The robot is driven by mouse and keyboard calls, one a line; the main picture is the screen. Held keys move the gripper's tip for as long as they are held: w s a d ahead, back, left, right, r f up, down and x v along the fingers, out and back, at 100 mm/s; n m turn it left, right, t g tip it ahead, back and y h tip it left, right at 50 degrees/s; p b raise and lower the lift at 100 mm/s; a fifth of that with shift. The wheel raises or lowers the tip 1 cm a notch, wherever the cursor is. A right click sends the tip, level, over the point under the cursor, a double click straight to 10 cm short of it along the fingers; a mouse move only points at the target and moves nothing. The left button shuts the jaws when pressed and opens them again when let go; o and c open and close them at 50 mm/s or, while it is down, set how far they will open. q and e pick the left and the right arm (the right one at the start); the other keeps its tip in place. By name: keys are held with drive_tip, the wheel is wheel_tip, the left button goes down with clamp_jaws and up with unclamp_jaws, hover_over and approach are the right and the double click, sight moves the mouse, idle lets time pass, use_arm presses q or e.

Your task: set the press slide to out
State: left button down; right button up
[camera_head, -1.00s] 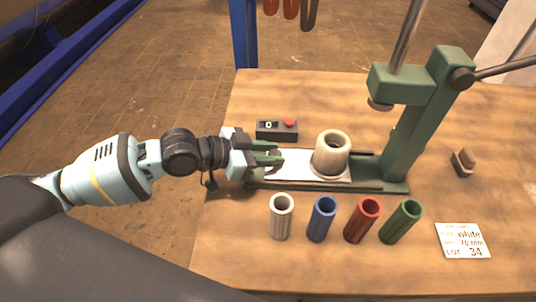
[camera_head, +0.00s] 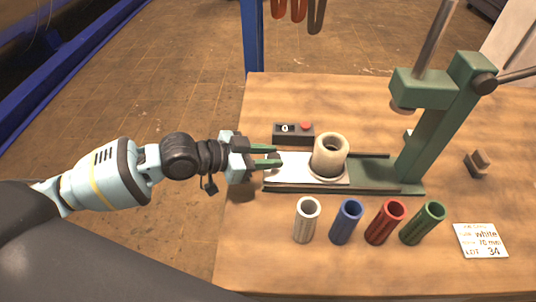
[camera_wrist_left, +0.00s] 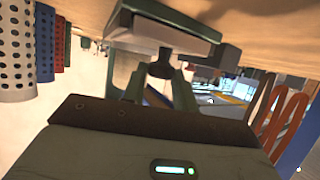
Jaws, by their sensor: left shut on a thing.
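The press slide is a pale metal plate (camera_head: 290,170) on the green base of the press (camera_head: 400,182). It sits toward the left end of the base, with a beige ring-shaped holder (camera_head: 330,158) on it, left of the press head (camera_head: 420,90). My left gripper (camera_head: 277,157) is at the slide's left end, shut on its handle. In the left wrist view the dark knob of the handle (camera_wrist_left: 160,67) sits between the green fingers, below the slide's end (camera_wrist_left: 165,36). My right gripper is not in view.
A control box with a red button (camera_head: 293,133) stands behind the slide. White (camera_head: 306,220), blue (camera_head: 346,222), red (camera_head: 385,222) and green (camera_head: 422,223) tubes stand in front. A label card (camera_head: 481,240) and a small block (camera_head: 477,164) lie at right.

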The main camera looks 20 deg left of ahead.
use_arm(q)
drive_tip(key=c, duration=1.5)
unclamp_jaws()
drive_tip(key=shift+a+f, duration=0.1)
drive_tip(key=shift+a, duration=0.05)
drive_tip(key=o, duration=0.4)
drive_tip(key=shift+s+a, duration=0.1)
drive_tip(key=shift+a, duration=0.05)
drive_tip(key=v, duration=0.5)
drive_tip(key=shift+s+a+b, duration=0.2)
drive_tip(key=shift+a+b, duration=0.05)
drive_tip(key=shift+b, duration=0.05)
drive_tip(key=shift+s+a+r, duration=0.55)
drive_tip(key=shift+a+r, duration=0.1)
